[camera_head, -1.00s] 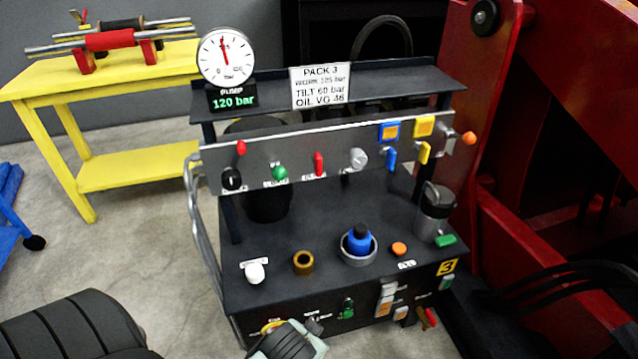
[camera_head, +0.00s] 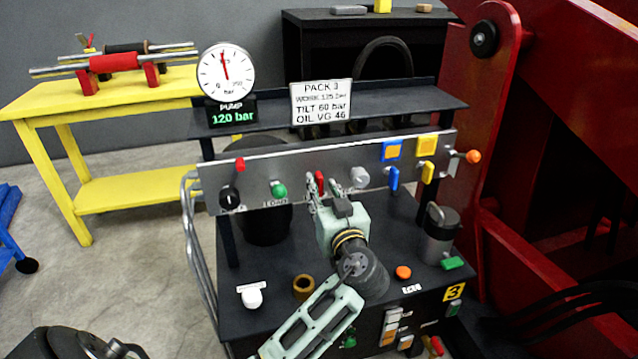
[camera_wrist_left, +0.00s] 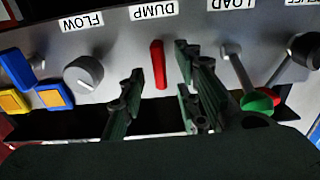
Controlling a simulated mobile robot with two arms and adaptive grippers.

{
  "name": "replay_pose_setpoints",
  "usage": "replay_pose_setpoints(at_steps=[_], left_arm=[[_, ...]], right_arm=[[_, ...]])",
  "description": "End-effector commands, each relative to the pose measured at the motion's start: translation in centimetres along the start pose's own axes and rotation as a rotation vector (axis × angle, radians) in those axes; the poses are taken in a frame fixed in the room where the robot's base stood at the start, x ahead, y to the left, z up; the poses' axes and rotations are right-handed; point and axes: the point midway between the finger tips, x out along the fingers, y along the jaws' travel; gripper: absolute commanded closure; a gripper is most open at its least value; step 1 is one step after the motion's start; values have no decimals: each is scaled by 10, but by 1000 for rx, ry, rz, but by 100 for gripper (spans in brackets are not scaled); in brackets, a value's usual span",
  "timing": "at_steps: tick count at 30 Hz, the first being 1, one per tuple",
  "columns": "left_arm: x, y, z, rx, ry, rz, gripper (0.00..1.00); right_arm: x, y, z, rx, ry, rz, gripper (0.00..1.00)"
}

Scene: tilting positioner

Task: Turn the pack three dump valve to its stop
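The pack's grey panel (camera_head: 250,183) carries a red lever (camera_head: 320,181), the dump valve handle. In the left wrist view the red lever (camera_wrist_left: 158,65) stands nearly upright in the upside-down picture, beside the label DUMP (camera_wrist_left: 153,11). My left gripper (camera_head: 323,192) is at the panel front, its fingers pointing at the lever and partly covering it. In the wrist view the left gripper's fingers (camera_wrist_left: 158,78) are open, one on each side of the lever, with a visible gap on both sides. My right gripper is not in view.
Beside the lever are the green load knob (camera_head: 279,189) and the grey flow knob (camera_head: 360,177). Blue (camera_head: 394,180) and yellow (camera_head: 427,172) handles sit further right. A gauge (camera_head: 226,72) stands above. A brass fitting (camera_head: 303,287) and a metal canister (camera_head: 436,235) are on the deck.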

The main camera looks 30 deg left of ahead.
Motion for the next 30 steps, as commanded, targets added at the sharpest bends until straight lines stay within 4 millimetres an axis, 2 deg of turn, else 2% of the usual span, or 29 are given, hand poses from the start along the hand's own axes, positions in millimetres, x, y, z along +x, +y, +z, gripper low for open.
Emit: replay_pose_setpoints(at_steps=[1,6,17,28,30], left_arm=[[10,-1,-1,1,2,-2,70],[30,0,0,1,1,0,70],[37,0,1,0,-2,0,70],[37,0,1,1,-2,0,100],[37,-1,1,1,-3,0,100]], right_arm=[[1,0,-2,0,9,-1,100],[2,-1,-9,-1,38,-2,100],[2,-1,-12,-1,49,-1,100],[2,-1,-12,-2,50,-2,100],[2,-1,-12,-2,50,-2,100]])
